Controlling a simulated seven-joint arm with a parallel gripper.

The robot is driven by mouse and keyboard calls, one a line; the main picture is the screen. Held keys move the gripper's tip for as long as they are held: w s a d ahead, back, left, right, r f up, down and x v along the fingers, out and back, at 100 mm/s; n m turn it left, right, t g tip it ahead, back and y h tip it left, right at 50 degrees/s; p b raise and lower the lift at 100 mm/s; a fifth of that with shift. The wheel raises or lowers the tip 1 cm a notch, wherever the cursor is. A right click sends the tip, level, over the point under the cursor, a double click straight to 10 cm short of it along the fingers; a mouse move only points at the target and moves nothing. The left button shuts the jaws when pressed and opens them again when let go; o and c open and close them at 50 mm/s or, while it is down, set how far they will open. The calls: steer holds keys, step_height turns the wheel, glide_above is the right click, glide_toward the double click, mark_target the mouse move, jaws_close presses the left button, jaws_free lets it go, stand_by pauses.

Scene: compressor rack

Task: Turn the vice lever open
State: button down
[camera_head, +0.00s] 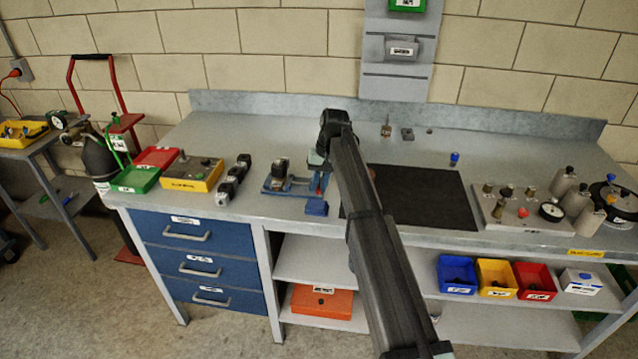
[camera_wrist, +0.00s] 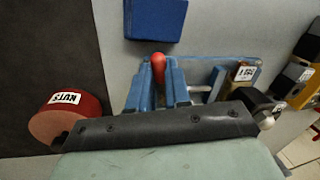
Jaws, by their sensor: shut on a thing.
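The blue vice (camera_head: 290,186) stands on the bench left of the dark mat; it also shows in the wrist view (camera_wrist: 205,85). A dark labelled block (camera_head: 281,168) sits at the vice's left side.
A blue block (camera_head: 316,207) lies in front of the vice. A red round tin labelled NUTS (camera_wrist: 65,115) stands close by on the dark mat (camera_head: 425,195).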

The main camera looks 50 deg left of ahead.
steer(key=c, duration=1.1)
jaws_free()
steer(key=shift+r, duration=0.15)
steer(key=r, duration=0.4)
steer(key=w+d+r, duration=0.1)
steer(key=r, duration=0.4)
steer(key=w+r, duration=0.1)
steer(key=r, duration=0.3)
steer(key=shift+w+d+r, duration=0.15)
steer(key=shift+d, duration=0.05)
